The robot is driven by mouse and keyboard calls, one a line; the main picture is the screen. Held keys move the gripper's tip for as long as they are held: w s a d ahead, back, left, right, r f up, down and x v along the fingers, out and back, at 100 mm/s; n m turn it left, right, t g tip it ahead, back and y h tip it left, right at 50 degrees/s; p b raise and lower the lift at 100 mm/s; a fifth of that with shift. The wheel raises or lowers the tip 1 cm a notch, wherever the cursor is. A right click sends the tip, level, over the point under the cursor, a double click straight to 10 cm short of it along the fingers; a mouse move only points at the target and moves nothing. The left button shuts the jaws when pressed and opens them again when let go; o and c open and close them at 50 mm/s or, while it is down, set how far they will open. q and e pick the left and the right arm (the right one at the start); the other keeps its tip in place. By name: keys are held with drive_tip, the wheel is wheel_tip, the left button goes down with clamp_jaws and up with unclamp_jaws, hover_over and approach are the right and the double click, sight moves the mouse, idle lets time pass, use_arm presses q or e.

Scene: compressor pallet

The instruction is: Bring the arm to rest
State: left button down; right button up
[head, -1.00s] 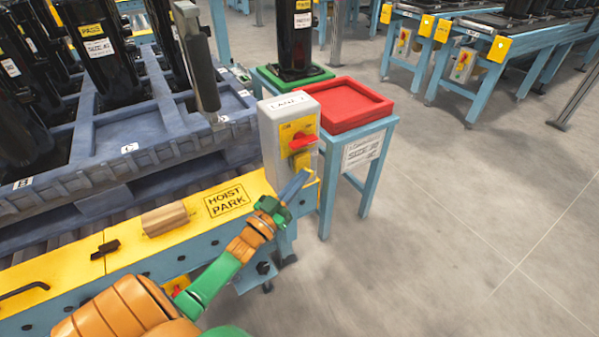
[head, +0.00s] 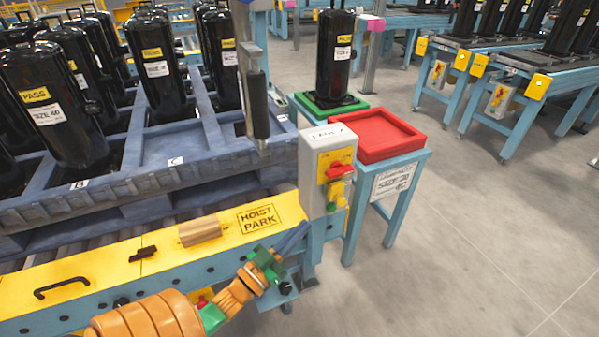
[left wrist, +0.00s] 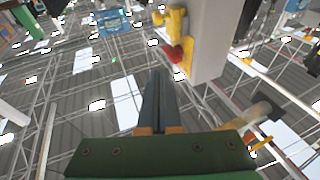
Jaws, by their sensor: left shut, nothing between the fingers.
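My left gripper (head: 292,238) is in the head view, at the front edge of the yellow rail, below and left of the grey control box (head: 313,170). Its dark fingers are shut together with nothing between them; they also show in the left wrist view (left wrist: 160,100), pointing up. The fingers look clear of the box. The control box carries a red knob (head: 339,171) and a yellow part below it. In the left wrist view the box (left wrist: 212,40) is above and right of the fingers. My right gripper is not in view.
The yellow rail (head: 100,272) marked HOIST PARK holds a wooden block (head: 200,231) and a black handle (head: 62,287). Behind it is a blue pallet (head: 130,185) with several black cylinders. A red tray (head: 388,136) stands right of the box. Floor (head: 450,230) at right is clear.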

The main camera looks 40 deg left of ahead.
use_arm(q)
drive_tip(key=shift+w, duration=0.1)
drive_tip(key=shift+f, duration=0.1)
drive_tip(key=s+d+f+g+p, duration=0.2)
drive_tip(key=s+f+g, duration=0.15)
drive_tip(key=f, duration=0.35)
drive_tip(key=s+d+f+g+y+p, duration=0.1)
drive_tip(key=s+f+g+p, duration=0.2)
drive_tip(key=f, duration=0.5)
drive_tip(key=s+d+f+g+p, duration=0.2)
drive_tip(key=s+f+g, duration=0.25)
drive_tip(key=f, duration=0.25)
drive_tip(key=s+d+f+g, duration=0.2)
drive_tip(key=s+g, duration=0.1)
drive_tip(key=s, duration=0.2)
drive_tip(key=s+d+f+m+g+p, duration=0.1)
drive_tip(key=s+d+f+g, duration=0.1)
drive_tip(key=s, duration=0.4)
drive_tip(key=s+d+f+m+g+p, duration=0.1)
drive_tip(key=s+d+f+g, duration=0.1)
drive_tip(key=s, duration=0.4)
drive_tip(key=shift+s+d+f+g, duration=0.25)
drive_tip(key=shift+f+g, duration=0.25)
drive_tip(key=shift+g, duration=0.5)
drive_tip(key=shift+w, duration=0.1)
